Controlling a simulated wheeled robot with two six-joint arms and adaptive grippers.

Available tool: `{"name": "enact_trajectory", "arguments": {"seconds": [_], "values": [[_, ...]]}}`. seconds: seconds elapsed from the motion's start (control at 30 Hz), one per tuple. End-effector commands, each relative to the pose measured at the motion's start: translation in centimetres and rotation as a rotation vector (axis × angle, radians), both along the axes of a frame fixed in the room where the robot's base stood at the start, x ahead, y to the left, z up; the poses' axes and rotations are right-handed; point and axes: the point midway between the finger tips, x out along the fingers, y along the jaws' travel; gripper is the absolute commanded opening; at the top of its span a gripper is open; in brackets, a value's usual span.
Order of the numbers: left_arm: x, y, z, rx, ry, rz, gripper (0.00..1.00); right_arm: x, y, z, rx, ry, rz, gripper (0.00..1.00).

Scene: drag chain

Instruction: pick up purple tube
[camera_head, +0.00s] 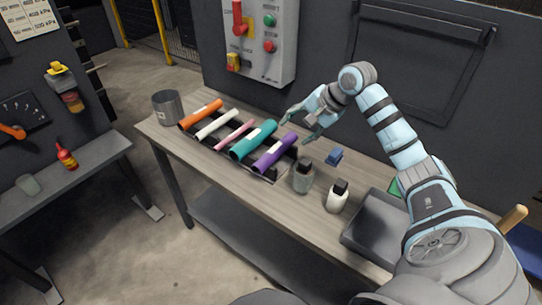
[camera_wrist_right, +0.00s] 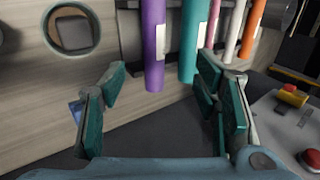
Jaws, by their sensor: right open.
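The purple tube (camera_head: 275,153) lies at the right end of a row of tubes on a dark rack on the table. It has a pale label and also shows in the right wrist view (camera_wrist_right: 154,50). My right gripper (camera_head: 303,125) is open and empty, just beyond the far end of the purple tube. In the right wrist view the gripper's fingers (camera_wrist_right: 160,100) are spread wide, with the ends of the purple and teal tubes showing ahead between them. I see no contact. My left gripper is not in view.
A teal tube (camera_head: 253,139) lies close beside the purple one, then pink (camera_head: 235,134), white (camera_head: 217,125) and orange (camera_head: 202,114) tubes. A grey tray (camera_head: 375,232) and metal can (camera_head: 168,107) flank the table.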

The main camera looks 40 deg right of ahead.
Motion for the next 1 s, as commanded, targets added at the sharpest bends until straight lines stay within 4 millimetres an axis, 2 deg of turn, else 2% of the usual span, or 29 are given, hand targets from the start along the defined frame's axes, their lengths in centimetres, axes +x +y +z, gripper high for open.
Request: {"name": "enact_trajectory", "arguments": {"seconds": [0.03, 0.17, 0.3, 0.4, 0.57, 0.7, 0.8, 1.0], "values": [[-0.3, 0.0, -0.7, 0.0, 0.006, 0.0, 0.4, 0.0, -0.1, -0.8, 0.0, 0.0, -0.002, 0.56], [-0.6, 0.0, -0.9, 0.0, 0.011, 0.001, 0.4, 0.8, 0.0, -2.5, 0.004, 0.0, -0.008, 0.56], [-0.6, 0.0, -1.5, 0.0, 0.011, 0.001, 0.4, 2.5, 0.2, -5.8, 0.004, 0.0, -0.017, 0.56], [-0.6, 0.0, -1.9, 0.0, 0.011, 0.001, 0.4, 3.5, 0.4, -7.5, 0.002, 0.001, -0.018, 0.56], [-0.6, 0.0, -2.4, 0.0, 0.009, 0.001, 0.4, 4.5, 0.5, -9.3, 0.001, 0.001, -0.017, 0.56], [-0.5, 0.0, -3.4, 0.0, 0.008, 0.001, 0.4, 5.8, 0.4, -12.0, 0.002, 0.001, -0.016, 0.56], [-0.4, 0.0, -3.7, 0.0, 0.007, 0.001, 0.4, 6.5, 0.7, -13.0, 0.0, 0.001, -0.014, 0.56], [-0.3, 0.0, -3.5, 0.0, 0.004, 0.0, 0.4, 6.6, 0.7, -12.9, -0.003, 0.0, -0.013, 0.56]]}}
